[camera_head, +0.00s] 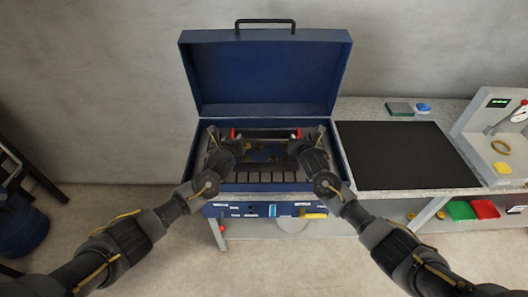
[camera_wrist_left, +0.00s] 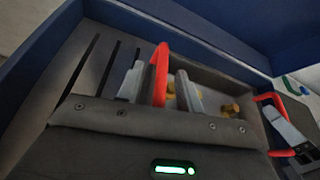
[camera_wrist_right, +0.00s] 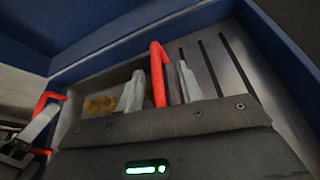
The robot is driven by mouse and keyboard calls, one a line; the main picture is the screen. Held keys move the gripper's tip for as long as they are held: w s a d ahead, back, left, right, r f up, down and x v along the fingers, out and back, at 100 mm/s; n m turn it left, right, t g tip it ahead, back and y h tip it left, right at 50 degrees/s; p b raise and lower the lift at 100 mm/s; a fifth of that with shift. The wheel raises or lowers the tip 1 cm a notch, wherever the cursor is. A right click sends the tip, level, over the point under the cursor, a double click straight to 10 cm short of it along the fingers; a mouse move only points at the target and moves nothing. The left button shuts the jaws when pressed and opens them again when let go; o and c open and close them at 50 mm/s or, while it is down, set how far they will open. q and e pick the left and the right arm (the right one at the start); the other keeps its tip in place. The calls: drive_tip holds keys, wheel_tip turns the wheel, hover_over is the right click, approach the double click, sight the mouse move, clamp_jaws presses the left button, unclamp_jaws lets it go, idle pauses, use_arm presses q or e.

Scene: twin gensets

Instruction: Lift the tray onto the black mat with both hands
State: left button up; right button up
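The tray (camera_head: 262,134) sits inside the open blue case, with a red handle at each end; its interior is dark and partly hidden by my arms. My left gripper (camera_wrist_left: 160,88) has its fingers on either side of one red handle (camera_wrist_left: 161,66), with a small gap showing. My right gripper (camera_wrist_right: 158,88) has its fingers around the other red handle (camera_wrist_right: 156,68), also with a small gap. Both are open. Brass-coloured pieces (camera_wrist_left: 231,109) lie in the tray. The black mat (camera_head: 400,154) lies flat and empty on the bench, right of the case.
The blue case's lid (camera_head: 266,75) stands open behind the tray, and its walls surround the tray. A grey-green block (camera_head: 399,108) and a blue item (camera_head: 424,107) lie behind the mat. A grey stand with a gauge (camera_head: 500,130) is at the mat's right.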

use_arm(q)
clamp_jaws()
use_arm(e)
clamp_jaws()
idle(0.9)
